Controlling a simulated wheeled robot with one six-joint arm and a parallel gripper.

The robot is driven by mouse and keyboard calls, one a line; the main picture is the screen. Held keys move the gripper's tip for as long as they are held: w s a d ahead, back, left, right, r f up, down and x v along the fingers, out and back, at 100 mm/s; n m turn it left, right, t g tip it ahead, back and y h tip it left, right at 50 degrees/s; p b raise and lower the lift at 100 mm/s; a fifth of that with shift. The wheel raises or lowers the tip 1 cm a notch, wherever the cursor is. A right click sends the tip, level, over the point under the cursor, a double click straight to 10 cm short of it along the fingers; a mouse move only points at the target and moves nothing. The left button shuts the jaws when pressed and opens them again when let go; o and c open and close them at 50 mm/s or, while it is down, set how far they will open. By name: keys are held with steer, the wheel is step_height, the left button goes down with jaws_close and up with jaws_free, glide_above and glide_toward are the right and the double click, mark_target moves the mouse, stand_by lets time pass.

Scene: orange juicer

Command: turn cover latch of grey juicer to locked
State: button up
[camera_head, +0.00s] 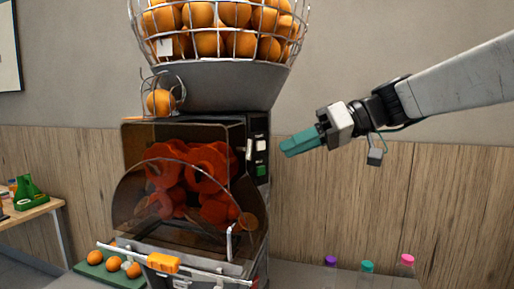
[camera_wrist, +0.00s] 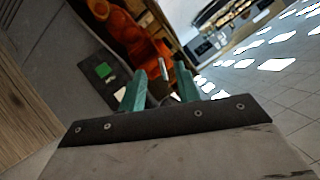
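The grey juicer (camera_head: 195,88) stands left of centre in the head view, with a tinted see-through cover (camera_head: 135,205) in front of its red pressing parts (camera_head: 190,170). A small pale lever (camera_head: 249,149), which looks like the cover latch, stands nearly upright at the right edge of the housing. A silver piece (camera_wrist: 138,63), probably that lever, shows beyond the fingertips in the wrist view. My gripper (camera_head: 284,147) is in the air right of the juicer, teal fingers pointing left towards the lever. In the wrist view its fingers (camera_wrist: 160,74) are apart with nothing held.
A control panel with a green button (camera_head: 261,145) is beside the lever. A wire basket of oranges (camera_head: 220,40) sits on top. An orange handle (camera_head: 163,263) and a bar lie low in front. Bottles (camera_head: 367,267) stand at lower right.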

mark_target(244, 150)
steer(key=w+a, duration=0.3)
steer(key=a, duration=0.4)
steer(key=shift+a+f+n+y, duration=0.3)
steer(key=shift+f+n+y, duration=0.1)
steer(key=shift+f, duration=0.05)
steer(key=shift+w, duration=0.1)
jaws_close()
